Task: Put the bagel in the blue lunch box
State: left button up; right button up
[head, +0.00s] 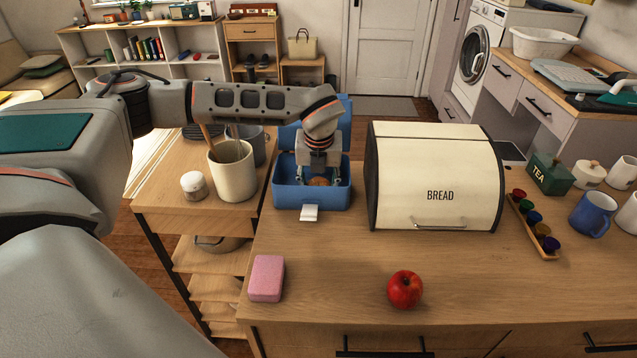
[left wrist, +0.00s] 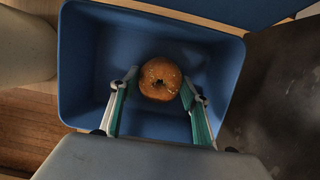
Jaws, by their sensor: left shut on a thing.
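The blue lunch box (head: 312,197) stands open on the counter, left of the bread box, with its lid raised at the back. My left gripper (head: 319,180) reaches down into it from above. The gripper is shut on the bagel (head: 320,182), a brown seeded ring low within the box walls. In the left wrist view the bagel (left wrist: 160,79) sits between the fingertips (left wrist: 160,88), with the blue box (left wrist: 85,60) all around. I cannot tell whether the bagel touches the box floor. My right gripper is not in view.
A cream bread box (head: 437,180) stands close right of the lunch box. A pink sponge (head: 266,278) and red apple (head: 404,289) lie in front. The counter between them is clear.

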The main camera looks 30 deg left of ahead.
pick_arm(q)
jog(key=shift+f, duration=0.15)
jog(key=o, duration=0.6)
jog(key=shift+o, duration=0.2)
jog(key=b+v, duration=0.1)
jog(key=v, duration=1.1)
jog(key=shift+s, duration=0.1)
